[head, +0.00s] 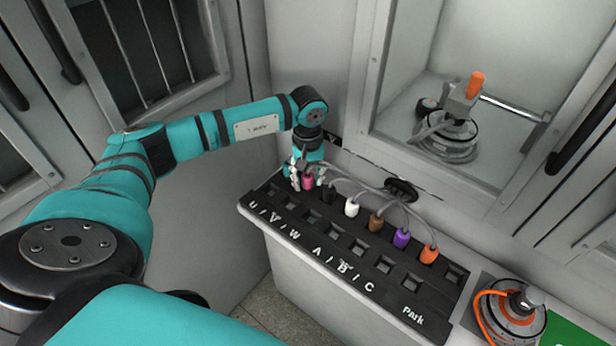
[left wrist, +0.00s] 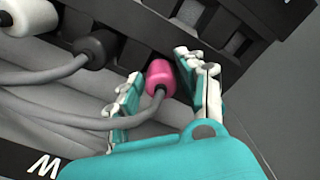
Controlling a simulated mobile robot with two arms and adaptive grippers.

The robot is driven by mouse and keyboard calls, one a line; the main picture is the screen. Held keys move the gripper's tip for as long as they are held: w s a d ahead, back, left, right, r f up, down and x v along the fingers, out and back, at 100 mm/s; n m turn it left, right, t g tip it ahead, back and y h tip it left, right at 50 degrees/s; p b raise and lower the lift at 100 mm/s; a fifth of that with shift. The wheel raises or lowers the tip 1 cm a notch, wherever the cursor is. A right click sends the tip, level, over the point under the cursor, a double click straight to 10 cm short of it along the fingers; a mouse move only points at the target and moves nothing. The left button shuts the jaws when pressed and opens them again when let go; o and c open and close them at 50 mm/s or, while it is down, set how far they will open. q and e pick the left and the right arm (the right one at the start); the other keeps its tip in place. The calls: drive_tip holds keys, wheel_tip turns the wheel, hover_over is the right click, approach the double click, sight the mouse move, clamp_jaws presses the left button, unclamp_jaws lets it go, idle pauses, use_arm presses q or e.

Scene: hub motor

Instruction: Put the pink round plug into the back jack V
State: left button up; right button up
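The pink round plug (head: 307,183) is at the far left end of the back row on the black jack panel (head: 345,262). In the left wrist view the pink plug (left wrist: 160,76), with its grey cable, is between the spread fingers of my left gripper (left wrist: 160,90). Gaps show on both sides of it, so the gripper looks open around it. In the head view my left gripper (head: 306,178) reaches down over the panel's left end. The fingers partly hide the jacks there, and I cannot tell which jack the plug is at. My right gripper is not in view.
Black (head: 329,195), white (head: 351,207), brown (head: 376,222), purple (head: 401,238) and orange (head: 429,254) plugs stand to the right, with grey cables behind. The front row of jacks is empty. A motor with an orange cable (head: 510,312) lies beyond the panel's right end.

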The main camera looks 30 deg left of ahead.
sight(308, 175)
use_arm(q)
drive_tip(key=shift+o, duration=0.8)
wheel_tip(308, 175, up, 12)
drive_tip(key=b, duration=0.1)
drive_tip(key=shift+r, duration=0.15)
